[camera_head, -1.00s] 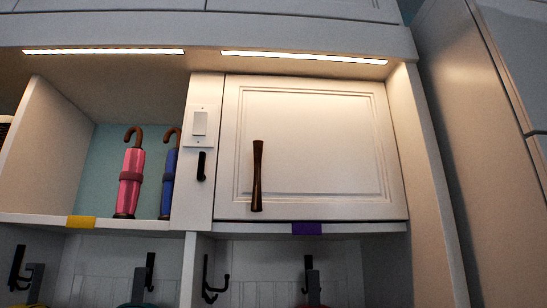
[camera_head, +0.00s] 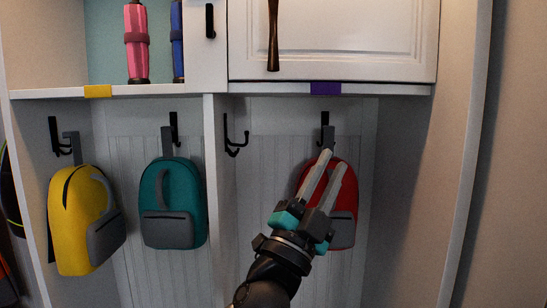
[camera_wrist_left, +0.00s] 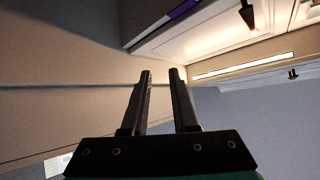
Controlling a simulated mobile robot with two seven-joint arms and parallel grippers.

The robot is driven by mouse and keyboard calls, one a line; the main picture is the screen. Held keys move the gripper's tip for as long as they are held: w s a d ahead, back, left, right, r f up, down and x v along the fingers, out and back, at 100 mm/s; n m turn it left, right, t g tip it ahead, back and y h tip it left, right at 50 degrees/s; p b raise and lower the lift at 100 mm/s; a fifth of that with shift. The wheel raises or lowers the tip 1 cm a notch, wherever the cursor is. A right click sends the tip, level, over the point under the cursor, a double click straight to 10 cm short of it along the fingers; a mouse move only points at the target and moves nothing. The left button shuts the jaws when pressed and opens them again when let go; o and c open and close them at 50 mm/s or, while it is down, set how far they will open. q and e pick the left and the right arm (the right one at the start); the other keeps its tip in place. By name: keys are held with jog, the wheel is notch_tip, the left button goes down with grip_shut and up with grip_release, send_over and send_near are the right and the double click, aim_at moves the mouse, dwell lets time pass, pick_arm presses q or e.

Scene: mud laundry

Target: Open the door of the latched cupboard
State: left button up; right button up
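The latched cupboard's white panelled door (camera_head: 350,35) is shut at the top right of the head view, its upper part cut off. Its dark brown vertical handle (camera_head: 273,38) is on the door's left side. A small black latch lever (camera_head: 210,20) is on the post left of the door. My left gripper (camera_head: 335,158) is below the cupboard, in front of the red backpack, touching neither door nor handle. Its fingers are apart and empty in the left wrist view (camera_wrist_left: 159,74), where the handle (camera_wrist_left: 247,17) shows at the top. My right gripper is out of view.
Yellow (camera_head: 80,220), teal (camera_head: 173,205) and red (camera_head: 346,215) backpacks hang on hooks below the shelf. A pink umbrella (camera_head: 136,45) and a blue umbrella (camera_head: 177,45) stand in the left cubby. A tall side panel (camera_head: 440,180) bounds the right.

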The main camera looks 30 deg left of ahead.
pick_arm(q)
jog(key=s+d+r+m+g+h, duration=0.45)
jog(key=r+m+g+h, duration=0.4)
jog(key=m, duration=0.75)
jog(key=s+d+r+m+g+h, duration=0.3)
jog(key=d+r+m+g+h, duration=0.5)
jog(key=m, duration=0.8)
jog(key=n+t+y+p, duration=0.4)
jog(key=n+t+y, duration=0.45)
jog(key=y, duration=1.05)
send_near(272, 20)
jog(key=w, duration=1)
jog(key=shift+w+d+f, duration=0.15)
jog(key=shift+w+f, duration=0.05)
jog(key=shift+w, duration=0.15)
jog(key=shift+c, duration=0.3)
grip_shut()
